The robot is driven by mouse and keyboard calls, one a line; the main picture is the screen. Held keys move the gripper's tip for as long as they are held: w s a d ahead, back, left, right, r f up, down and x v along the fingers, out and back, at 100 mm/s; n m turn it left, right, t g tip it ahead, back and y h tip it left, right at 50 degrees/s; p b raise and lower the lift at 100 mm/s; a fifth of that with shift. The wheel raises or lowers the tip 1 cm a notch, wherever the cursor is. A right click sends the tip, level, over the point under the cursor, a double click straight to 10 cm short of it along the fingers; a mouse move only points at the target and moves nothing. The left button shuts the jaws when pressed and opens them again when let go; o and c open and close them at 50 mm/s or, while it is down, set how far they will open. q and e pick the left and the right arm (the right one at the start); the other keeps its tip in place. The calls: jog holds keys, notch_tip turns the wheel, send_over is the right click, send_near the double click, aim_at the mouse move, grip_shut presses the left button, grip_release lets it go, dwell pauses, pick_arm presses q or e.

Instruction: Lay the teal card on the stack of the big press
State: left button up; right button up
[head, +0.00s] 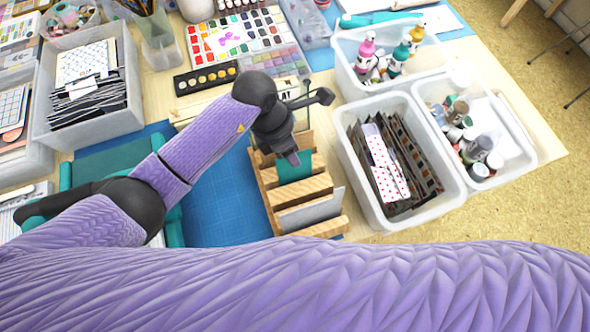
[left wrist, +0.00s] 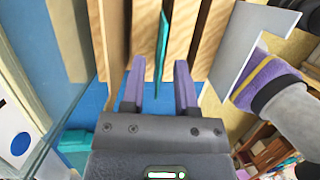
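The teal card (head: 296,171) stands upright in a slot of the wooden rack (head: 330,228); it shows nearly edge-on in the left wrist view (left wrist: 163,40). My left gripper (head: 291,157) is over the rack. In the left wrist view its two fingers (left wrist: 159,75) are apart, one on each side of the teal card, with gaps to it. A teal device, likely the big press (head: 108,156), lies at the left, largely hidden behind my left arm; its stack cannot be made out. My right gripper is not in view.
A grey card (head: 311,212) stands in a nearer slot of the rack. A blue mat (head: 228,205) lies left of the rack. Clear bins (head: 345,115) stand to its right, and a bin of cards (head: 88,124) at the left. Paint pans (head: 206,78) lie behind.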

pick_arm(q)
grip_shut()
notch_tip(320, 180, up, 7)
jog(key=w+p, duration=0.1)
jog(key=p, duration=0.4)
jog(key=shift+a+r, duration=0.2)
jog(key=shift+w, duration=0.1)
